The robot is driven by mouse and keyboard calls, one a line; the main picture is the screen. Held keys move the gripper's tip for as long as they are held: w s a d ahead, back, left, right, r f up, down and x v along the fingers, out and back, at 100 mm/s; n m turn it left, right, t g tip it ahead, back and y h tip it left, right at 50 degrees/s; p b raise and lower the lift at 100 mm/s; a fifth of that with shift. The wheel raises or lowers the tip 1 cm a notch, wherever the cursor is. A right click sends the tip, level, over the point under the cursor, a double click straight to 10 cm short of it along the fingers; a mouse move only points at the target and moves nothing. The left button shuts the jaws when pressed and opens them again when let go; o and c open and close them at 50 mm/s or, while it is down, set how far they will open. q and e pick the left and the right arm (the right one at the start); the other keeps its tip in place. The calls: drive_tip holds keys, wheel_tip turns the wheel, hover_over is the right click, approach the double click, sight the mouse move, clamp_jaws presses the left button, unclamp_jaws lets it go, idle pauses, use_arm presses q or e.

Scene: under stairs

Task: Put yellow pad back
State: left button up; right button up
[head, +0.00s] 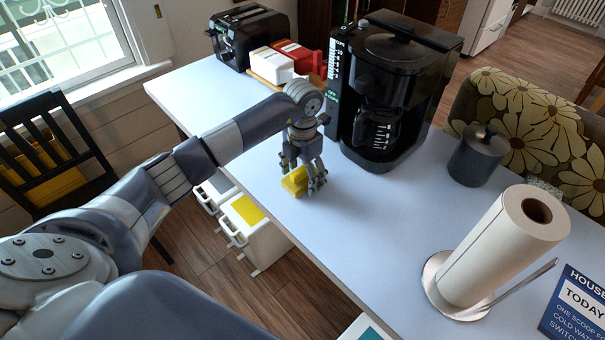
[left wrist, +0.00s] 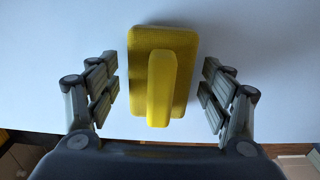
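The yellow pad (head: 294,181) is a small block near the left edge of the pale table (head: 390,270). In the left wrist view the pad (left wrist: 186,75) shows a rectangular base with a raised handle bar along its middle. My left gripper (head: 305,180) points down over the pad. In the left wrist view the left gripper's (left wrist: 160,90) fingers stand wide apart, one set on each side of the pad, with visible gaps to it. My right gripper is in neither view.
A black coffee maker (head: 400,70) stands just behind the left gripper. A black toaster (head: 250,38), white and red containers (head: 272,65), a dark canister (head: 478,155) and a paper towel roll (head: 490,250) stand around. White bins, one yellow-topped (head: 246,210), sit below the table edge.

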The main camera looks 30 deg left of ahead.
sight(302, 168)
use_arm(q)
drive_tip(key=shift+r, duration=0.3)
wheel_tip(302, 168, up, 10)
drive_tip(key=b, duration=0.3)
drive_tip(key=shift+r, duration=0.9)
drive_tip(key=shift+d+f, duration=0.1)
